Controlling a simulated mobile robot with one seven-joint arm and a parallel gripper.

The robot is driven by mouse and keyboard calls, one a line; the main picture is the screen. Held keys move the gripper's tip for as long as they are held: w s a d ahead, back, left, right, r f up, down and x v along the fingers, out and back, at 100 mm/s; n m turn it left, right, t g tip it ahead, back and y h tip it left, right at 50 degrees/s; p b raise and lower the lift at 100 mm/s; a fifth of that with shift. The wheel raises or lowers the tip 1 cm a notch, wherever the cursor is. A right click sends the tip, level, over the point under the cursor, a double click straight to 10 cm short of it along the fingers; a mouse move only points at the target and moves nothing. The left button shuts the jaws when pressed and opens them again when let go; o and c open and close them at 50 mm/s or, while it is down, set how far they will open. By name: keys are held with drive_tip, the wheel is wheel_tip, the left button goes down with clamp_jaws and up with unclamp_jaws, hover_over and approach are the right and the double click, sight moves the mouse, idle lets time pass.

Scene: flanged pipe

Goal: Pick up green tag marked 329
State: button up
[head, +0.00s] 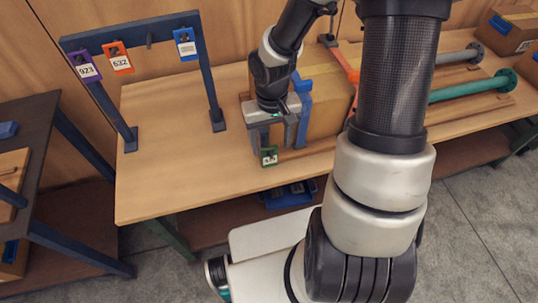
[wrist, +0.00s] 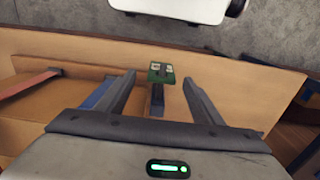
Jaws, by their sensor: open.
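The green tag (head: 269,156) shows just below my gripper in the head view, near the front of the wooden table. Its pale label is too small to read. In the wrist view the green tag (wrist: 161,72) lies beyond the fingertips, between their lines, with a dark blue piece running from it towards my palm. My gripper (head: 273,138) is open and points down at the tag. In the wrist view the gripper (wrist: 158,82) has its two fingers well apart, with nothing clamped. Whether the fingers touch the tag's holder cannot be told.
A blue rack (head: 130,32) at the table's left holds a purple tag (head: 84,66) marked 923, an orange tag (head: 117,57) marked 632 and a blue tag (head: 186,44). A cardboard box (head: 328,100) stands right beside my gripper. A green flanged pipe (head: 470,88) lies further right.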

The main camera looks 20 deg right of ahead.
sight(269, 152)
drive_tip(key=f, duration=0.7)
drive_tip(key=shift+w+a+f+b, duration=0.1)
drive_tip(key=shift+a+f+b, duration=0.1)
drive_tip(key=shift+f+b, duration=0.2)
drive_tip(key=shift+r, duration=0.1)
drive_tip(key=c, duration=1.1)
drive_tip(key=shift+r, duration=0.1)
